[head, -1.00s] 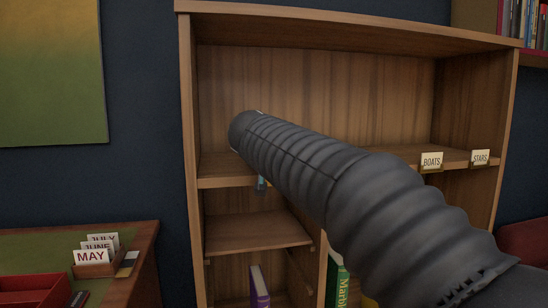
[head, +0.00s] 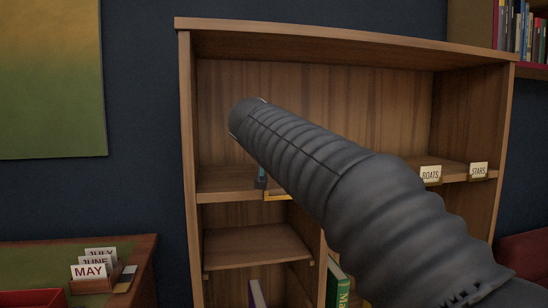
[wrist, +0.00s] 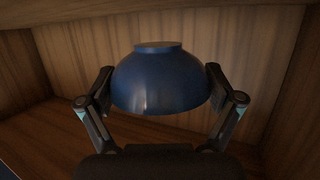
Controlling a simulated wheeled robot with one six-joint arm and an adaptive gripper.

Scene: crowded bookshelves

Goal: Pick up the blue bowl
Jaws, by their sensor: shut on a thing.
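The blue bowl (wrist: 160,85) shows in the wrist view between my fingers, its foot up and its wide rim down in the picture. My gripper (wrist: 158,74) is shut on it, with one finger against each side. The bowl looks clear of the wooden boards around it. In the head view my dark ribbed arm hides the bowl, and only a small part of my gripper (head: 261,177) shows under the arm, in front of the shelf's upper compartment.
The bookcase's upper compartment (head: 320,85) looks bare around my arm. Labels BOATS (head: 430,174) and STARS (head: 478,169) sit on the shelf edge at right. Books stand below, one green (head: 338,280). A desk with month cards (head: 89,271) is at lower left.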

